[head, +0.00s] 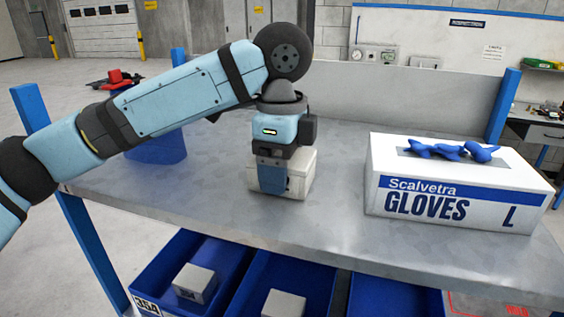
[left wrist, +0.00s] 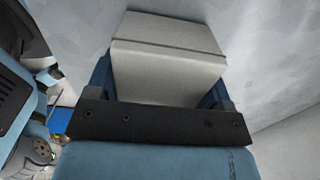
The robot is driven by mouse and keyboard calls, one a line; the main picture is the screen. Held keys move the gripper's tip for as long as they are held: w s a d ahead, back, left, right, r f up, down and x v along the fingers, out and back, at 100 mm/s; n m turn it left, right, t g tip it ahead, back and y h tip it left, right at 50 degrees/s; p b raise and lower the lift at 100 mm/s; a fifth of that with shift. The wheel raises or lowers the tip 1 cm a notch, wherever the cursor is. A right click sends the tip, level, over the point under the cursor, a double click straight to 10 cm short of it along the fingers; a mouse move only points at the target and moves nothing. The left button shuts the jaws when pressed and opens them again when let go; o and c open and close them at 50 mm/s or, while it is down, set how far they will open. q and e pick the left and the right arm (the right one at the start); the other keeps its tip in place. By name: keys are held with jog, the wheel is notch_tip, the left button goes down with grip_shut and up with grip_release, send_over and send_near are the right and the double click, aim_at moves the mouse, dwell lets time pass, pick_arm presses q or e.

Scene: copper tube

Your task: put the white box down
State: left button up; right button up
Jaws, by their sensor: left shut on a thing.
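The small white box (head: 303,172) is at the middle of the grey metal table (head: 215,205), under my left arm. My left gripper (head: 272,180) points down and is shut on the white box, with a blue finger across its front face. In the left wrist view the white box (left wrist: 167,65) sits between the blue fingers of the left gripper (left wrist: 165,95), its lid seam showing. The box looks level and at or very near the tabletop; I cannot tell whether it touches. My right gripper is in neither view.
A large white glove box (head: 455,190) with blue gloves on top stands on the right of the table. A blue container (head: 157,147) stands at the left, partly behind my arm. Blue bins (head: 245,290) with white boxes sit below the front edge. The tabletop between is clear.

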pick_arm(q)
jog(key=shift+s, duration=0.1)
jog(key=o, duration=1.1)
jog(key=shift+d+f, duration=0.1)
notch_tip(320, 180, up, 12)
jog(key=b, duration=0.1)
